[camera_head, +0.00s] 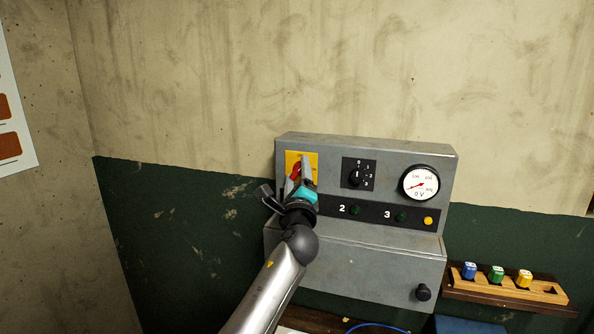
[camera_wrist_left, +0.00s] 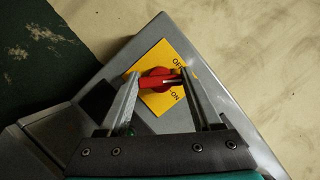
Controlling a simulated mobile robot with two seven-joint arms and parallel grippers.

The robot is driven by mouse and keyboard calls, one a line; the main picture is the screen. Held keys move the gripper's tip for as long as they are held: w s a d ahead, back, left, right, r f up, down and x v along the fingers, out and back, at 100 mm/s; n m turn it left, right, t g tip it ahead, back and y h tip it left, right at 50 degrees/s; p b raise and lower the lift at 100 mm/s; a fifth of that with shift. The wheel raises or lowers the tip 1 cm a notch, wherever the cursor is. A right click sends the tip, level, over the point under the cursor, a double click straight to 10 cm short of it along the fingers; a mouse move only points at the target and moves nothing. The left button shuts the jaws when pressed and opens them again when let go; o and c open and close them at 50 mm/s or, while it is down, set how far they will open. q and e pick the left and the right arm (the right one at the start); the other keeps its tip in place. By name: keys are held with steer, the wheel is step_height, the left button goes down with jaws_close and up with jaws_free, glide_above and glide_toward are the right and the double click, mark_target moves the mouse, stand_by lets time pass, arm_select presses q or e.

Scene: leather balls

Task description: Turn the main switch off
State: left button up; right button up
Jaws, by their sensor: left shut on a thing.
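The main switch is a red rotary handle (camera_head: 296,171) on a yellow plate (camera_head: 309,160) at the upper left of the grey control box (camera_head: 350,256). In the left wrist view the handle (camera_wrist_left: 157,81) lies between the printed words OFF and ON; its exact setting is hard to tell. My left gripper (camera_head: 297,176) is at the switch, shut on the red handle, with one finger on each side of it in the left wrist view (camera_wrist_left: 160,80). It partly hides the plate in the head view. My right gripper is not in view.
The box carries a black selector knob (camera_head: 355,178), a round voltmeter (camera_head: 420,183) marked 0 V, dark green lamps (camera_head: 355,209), a yellow lamp (camera_head: 428,221) and a black lower knob (camera_head: 422,292). A wooden rack (camera_head: 508,289) with blue, green and yellow pieces is at the right.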

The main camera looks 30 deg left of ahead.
arm_select(q)
steer(key=n+g+p, duration=0.1)
steer(key=n, duration=0.4)
steer(key=shift+r+g+p, duration=0.15)
steer(key=shift+g+p, duration=0.25)
steer(key=shift+n+g, duration=0.5)
steer(key=shift+n, duration=0.8)
steer(key=o, duration=1.4)
steer(key=shift+c, duration=0.2)
steer(key=b+v, duration=0.2)
steer(key=v, duration=1.3)
steer(key=shift+s+r, duration=0.2)
steer(key=shift+h, duration=0.3)
